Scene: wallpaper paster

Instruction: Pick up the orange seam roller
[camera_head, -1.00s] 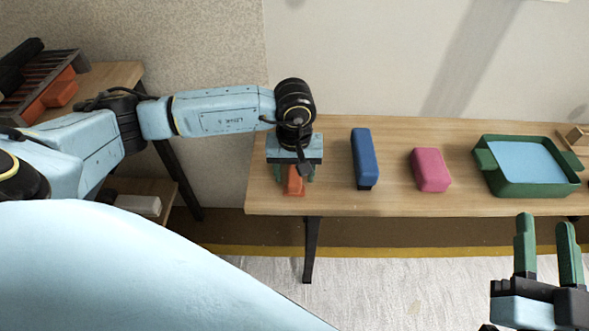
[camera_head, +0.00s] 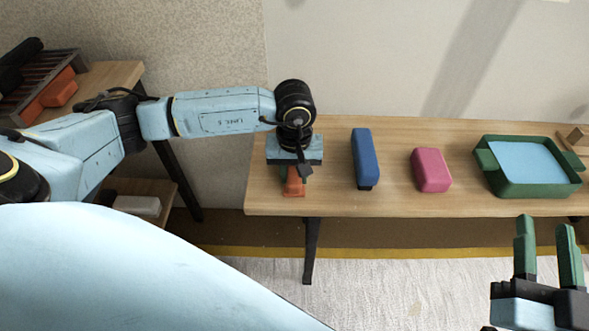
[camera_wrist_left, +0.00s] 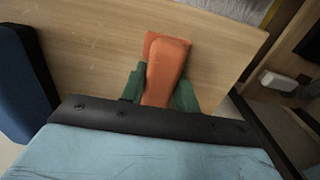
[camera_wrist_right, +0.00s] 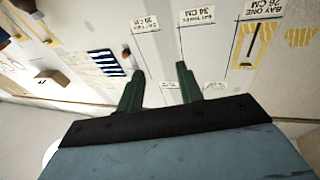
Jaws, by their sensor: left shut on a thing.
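The orange seam roller (camera_head: 294,186) is at the left end of the wooden table, mostly hidden under my left gripper (camera_head: 294,178) in the head view. In the left wrist view the orange seam roller (camera_wrist_left: 166,68) lies between the green fingers of my left gripper (camera_wrist_left: 160,92), which are shut on it. I cannot tell whether it is clear of the table top. My right gripper (camera_head: 546,248) is open and empty in front of the table's right part; in the right wrist view its fingers (camera_wrist_right: 160,85) stand apart with nothing between them.
On the table (camera_head: 400,205) stand a blue block (camera_head: 366,157), a pink block (camera_head: 430,170) and a green tray (camera_head: 528,190) with light blue inside. A shelf with a dark rack (camera_head: 40,85) and orange pieces stands at the left. The wall is close behind the table.

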